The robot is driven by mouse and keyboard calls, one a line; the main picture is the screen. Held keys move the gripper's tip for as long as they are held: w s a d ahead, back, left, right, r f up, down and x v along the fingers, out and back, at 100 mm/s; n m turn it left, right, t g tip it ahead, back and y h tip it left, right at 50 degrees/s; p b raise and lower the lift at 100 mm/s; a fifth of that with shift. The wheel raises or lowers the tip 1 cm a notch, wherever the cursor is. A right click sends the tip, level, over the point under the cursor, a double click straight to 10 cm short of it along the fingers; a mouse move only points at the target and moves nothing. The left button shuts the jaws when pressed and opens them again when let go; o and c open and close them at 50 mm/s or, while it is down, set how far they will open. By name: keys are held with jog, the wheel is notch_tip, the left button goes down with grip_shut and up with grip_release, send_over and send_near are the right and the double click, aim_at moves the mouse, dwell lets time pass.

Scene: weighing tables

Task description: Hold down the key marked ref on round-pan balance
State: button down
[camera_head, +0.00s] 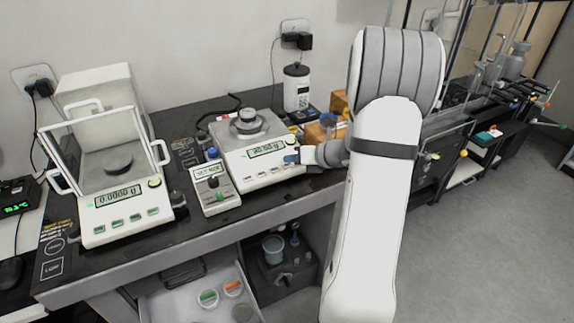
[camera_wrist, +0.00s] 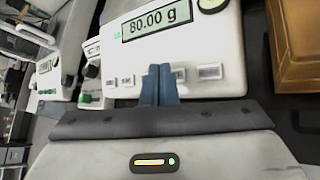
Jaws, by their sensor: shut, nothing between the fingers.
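The middle balance (camera_head: 262,178) is white, with a round metal piece (camera_head: 248,122) on its top plate. Its lit display (camera_wrist: 157,20) reads 80.00 g in the wrist view. A row of small keys runs below the display, including a right-hand key (camera_wrist: 210,71) and a left-hand key (camera_wrist: 127,81). Their markings are too blurred to read surely. My gripper (camera_head: 290,159) is shut and empty, its blue fingers (camera_wrist: 160,74) together at the key row. The fingertips hide part of the row; I cannot tell whether they touch a key.
A glass-shielded balance (camera_head: 125,215) reading 0.0000 g stands at left. A small handheld-like unit (camera_head: 213,187) sits close beside the middle balance. An orange-brown box (camera_wrist: 298,45) stands close on the right. An open drawer (camera_head: 190,300) is below the table.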

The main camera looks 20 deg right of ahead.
jog(key=shift+w+f, duration=0.1)
jog(key=shift+f, duration=0.3)
jog(key=shift+w+f+b, duration=0.1)
jog(key=shift+f+b, duration=0.25)
jog(key=shift+b, duration=0.1)
dwell(1.4)
dwell(1.9)
jog(key=shift+s+r+p, duration=0.2)
jog(key=shift+r+p, duration=0.45)
jog(key=shift+r, duration=0.1)
jog(key=r+p, duration=0.1)
jog(key=s+r+p, duration=0.1)
jog(key=r, duration=0.1)
jog(key=r+p, duration=0.1)
jog(key=p, duration=0.1)
jog(key=shift+s+r, duration=0.25)
jog(key=shift+r, duration=0.15)
